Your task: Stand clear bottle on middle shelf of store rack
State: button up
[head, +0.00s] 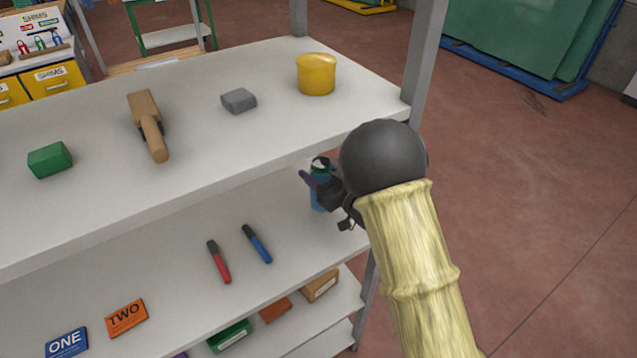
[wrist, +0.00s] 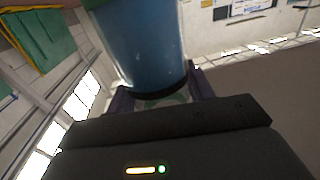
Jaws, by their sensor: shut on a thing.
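The bottle (head: 319,190) looks blue, with a dark and pale top, and stands roughly upright in the head view. My gripper (head: 322,184) is shut on it at the right end of the store rack, below the top shelf's edge and over the middle shelf (head: 290,215). In the wrist view the bottle's blue body (wrist: 140,45) fills the upper middle between the fingers (wrist: 160,92). My gripper hides part of the bottle in the head view. I cannot tell whether its base touches the middle shelf.
The middle shelf holds a red marker (head: 218,262), a blue marker (head: 257,244), an orange TWO card (head: 127,318) and a blue ONE card (head: 66,343). The top shelf holds a yellow tub (head: 316,76) and grey block (head: 239,100). A rack post (head: 420,60) stands close to my arm.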

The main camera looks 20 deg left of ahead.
jog(key=shift+f+p, duration=0.35)
jog(key=shift+f, duration=1.6)
jog(key=o, duration=1.2)
jog(key=shift+f, duration=0.15)
jog(key=shift+r, duration=0.2)
jog(key=b+v, duration=0.4)
jog(key=v, duration=0.8)
jog(key=shift+f, duration=0.1)
